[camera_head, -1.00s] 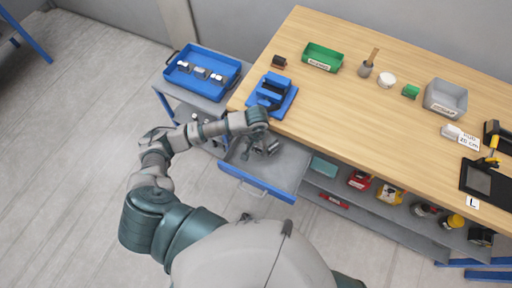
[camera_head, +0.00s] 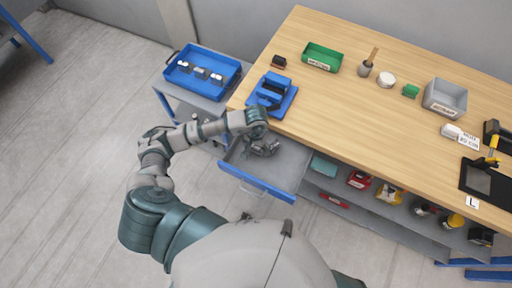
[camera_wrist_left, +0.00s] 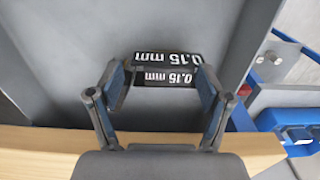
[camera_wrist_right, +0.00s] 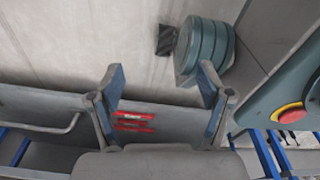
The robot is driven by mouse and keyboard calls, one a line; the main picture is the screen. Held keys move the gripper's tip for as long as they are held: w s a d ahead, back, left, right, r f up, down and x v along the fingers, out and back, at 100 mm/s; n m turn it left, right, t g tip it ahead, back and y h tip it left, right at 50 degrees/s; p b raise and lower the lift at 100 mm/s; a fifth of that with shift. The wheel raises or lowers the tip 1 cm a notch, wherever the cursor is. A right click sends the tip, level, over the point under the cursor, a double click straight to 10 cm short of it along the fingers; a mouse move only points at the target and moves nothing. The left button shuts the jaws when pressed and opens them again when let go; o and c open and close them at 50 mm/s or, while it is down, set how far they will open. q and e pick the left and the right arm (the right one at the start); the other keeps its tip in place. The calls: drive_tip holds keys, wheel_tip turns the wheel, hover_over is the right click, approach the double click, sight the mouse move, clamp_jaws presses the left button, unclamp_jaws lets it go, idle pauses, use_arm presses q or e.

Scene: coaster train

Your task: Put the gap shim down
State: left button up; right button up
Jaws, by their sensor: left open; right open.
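A black gap shim (camera_wrist_left: 166,63) with white "0.15 mm" lettering is in the open grey drawer (camera_wrist_left: 60,50); the lettering shows twice, and I cannot tell whether that is one piece or two. My left gripper (camera_wrist_left: 162,88) is open, its blue-padded fingers on either side of the shim. In the head view my left gripper (camera_head: 263,147) is over the drawer (camera_head: 283,177), and the shim cannot be made out there. My right gripper (camera_wrist_right: 161,75) is open and empty, away from the drawer, above the lower shelf and floor.
The wooden bench (camera_head: 330,110) stands above the drawer, with a blue fixture (camera_head: 270,97) at its near left corner. A blue tray (camera_head: 203,72) sits on a cart at the left. The lower shelf holds red items (camera_head: 359,180) and others.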

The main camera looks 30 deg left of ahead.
sight(255, 148)
use_arm(q)
wheel_tip(255, 148, up, 10)
drive_tip(key=shift+a+r, duration=0.15)
drive_tip(key=shift+r, duration=0.1)
use_arm(e)
drive_tip(key=shift+w+a+r, duration=0.2)
drive_tip(key=shift+w+a, duration=0.1)
drive_tip(key=shift+a, duration=0.1)
use_arm(q)
drive_tip(key=shift+a, duration=0.15)
use_arm(e)
drive_tip(key=shift+w, duration=0.15)
